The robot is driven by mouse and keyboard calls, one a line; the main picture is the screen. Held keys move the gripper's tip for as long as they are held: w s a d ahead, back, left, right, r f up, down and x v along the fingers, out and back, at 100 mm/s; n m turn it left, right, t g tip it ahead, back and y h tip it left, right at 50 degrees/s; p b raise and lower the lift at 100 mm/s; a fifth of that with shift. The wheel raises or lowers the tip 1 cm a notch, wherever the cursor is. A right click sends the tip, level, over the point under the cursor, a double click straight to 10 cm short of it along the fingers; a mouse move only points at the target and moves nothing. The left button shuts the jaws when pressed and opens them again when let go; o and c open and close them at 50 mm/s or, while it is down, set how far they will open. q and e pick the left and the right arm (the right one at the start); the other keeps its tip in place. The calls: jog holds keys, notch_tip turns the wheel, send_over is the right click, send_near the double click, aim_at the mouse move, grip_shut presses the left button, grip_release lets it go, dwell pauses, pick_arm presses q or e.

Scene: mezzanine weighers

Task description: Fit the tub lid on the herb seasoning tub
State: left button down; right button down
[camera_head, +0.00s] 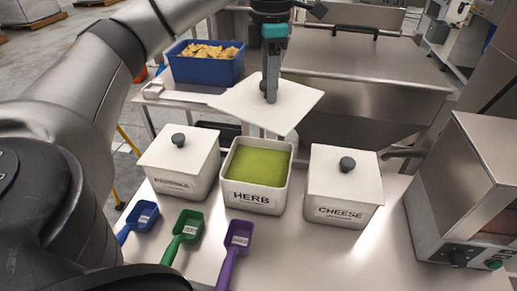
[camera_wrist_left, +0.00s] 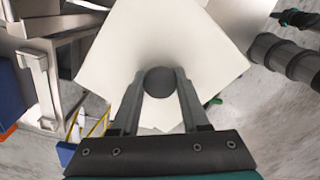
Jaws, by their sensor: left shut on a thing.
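The herb seasoning tub (camera_head: 257,197) stands uncovered on the steel table, with green seasoning (camera_head: 257,166) inside. My left gripper (camera_head: 271,98) is shut on the knob of the white tub lid (camera_head: 300,104) and holds the lid in the air above and behind the tub. The lid looks turned relative to the tub's rim. In the left wrist view the lid (camera_wrist_left: 120,50) fills the middle, with its dark round knob (camera_wrist_left: 159,84) between the two fingers. My right gripper does not show clearly; a dark arm part (camera_wrist_left: 285,58) shows at the wrist view's upper right.
A lidded paprika tub (camera_head: 180,165) stands left of the herb tub and a lidded cheese tub (camera_head: 340,190) right. Blue (camera_head: 142,215), green (camera_head: 186,228) and purple (camera_head: 236,238) scoops lie in front. A steel machine (camera_head: 470,190) is at right; a blue crate of chips (camera_head: 205,70) is behind.

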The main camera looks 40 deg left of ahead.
aim_at(259, 96)
pick_arm(q)
jog(key=a+n, duration=0.1)
jog(key=n, duration=0.1)
jog(key=a+r+n, duration=0.1)
jog(key=n, duration=0.1)
jog(key=shift+a+r, duration=0.1)
jog(key=shift+a, duration=0.15)
notch_tip(259, 96, down, 20)
jog(key=b, duration=0.4)
jog(key=shift+c, duration=2)
grip_release()
notch_tip(259, 96, up, 12)
jog(key=shift+r+p, duration=0.1)
jog(key=shift+p, duration=0.95)
